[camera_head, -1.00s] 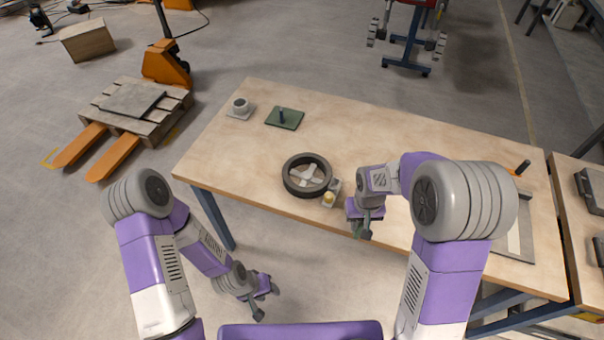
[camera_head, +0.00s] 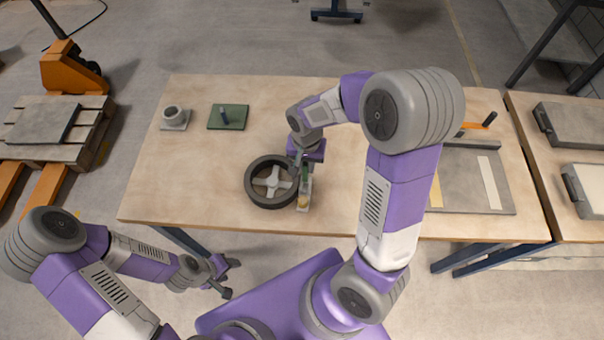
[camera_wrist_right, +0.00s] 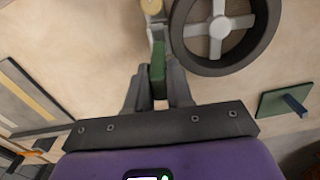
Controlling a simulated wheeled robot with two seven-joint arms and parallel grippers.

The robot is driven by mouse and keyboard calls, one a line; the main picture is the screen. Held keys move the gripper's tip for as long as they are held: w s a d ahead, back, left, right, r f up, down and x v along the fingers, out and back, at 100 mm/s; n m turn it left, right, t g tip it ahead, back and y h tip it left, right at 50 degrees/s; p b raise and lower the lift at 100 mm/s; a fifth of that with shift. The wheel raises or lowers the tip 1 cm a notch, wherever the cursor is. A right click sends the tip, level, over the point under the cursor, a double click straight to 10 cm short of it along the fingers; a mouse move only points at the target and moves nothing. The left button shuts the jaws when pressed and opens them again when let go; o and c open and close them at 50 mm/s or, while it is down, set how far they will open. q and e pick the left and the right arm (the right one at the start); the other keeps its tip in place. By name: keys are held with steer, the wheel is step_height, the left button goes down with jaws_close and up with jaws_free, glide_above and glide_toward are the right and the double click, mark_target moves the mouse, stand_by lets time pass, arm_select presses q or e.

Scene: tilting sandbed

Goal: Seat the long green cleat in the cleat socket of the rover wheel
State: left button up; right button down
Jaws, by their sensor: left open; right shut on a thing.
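The rover wheel (camera_head: 250,183), a dark ring with light grey spokes, lies on the wooden table. In the right wrist view the wheel (camera_wrist_right: 262,45) is at the upper right. My right gripper (camera_head: 303,165) is at the wheel's right side, shut on the long green cleat (camera_wrist_right: 158,58). The cleat also shows in the head view (camera_head: 306,184) as a small green piece. A light grey block with a yellowish round part (camera_head: 303,202) sits beside the wheel, close to the cleat's end. I cannot make out the cleat socket. My left gripper (camera_head: 226,279) is open and empty, off the table's front edge.
A green plate with a dark peg (camera_head: 228,117) and a grey holder with a ring (camera_head: 174,119) stand at the back left of the table (camera_head: 170,200). A grey tray (camera_head: 480,200) lies at the right.

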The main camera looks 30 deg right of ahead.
mark_target(306, 176)
steer(key=shift+s+f, duration=0.2)
steer(key=shift+f, duration=1)
steer(key=shift+w+f+b, duration=0.15)
steer(key=shift+f+b, duration=0.45)
steer(key=shift+f, duration=1.35)
steer(key=shift+f, duration=0.1)
steer(key=c, duration=1.5)
jaws_free()
steer(key=shift+f, duration=0.1)
steer(key=o, duration=0.5)
step_height(306, 176, up, 12)
steer(key=p, duration=0.2)
steer(key=shift+r+p, duration=0.25)
steer(key=shift+p, duration=0.15)
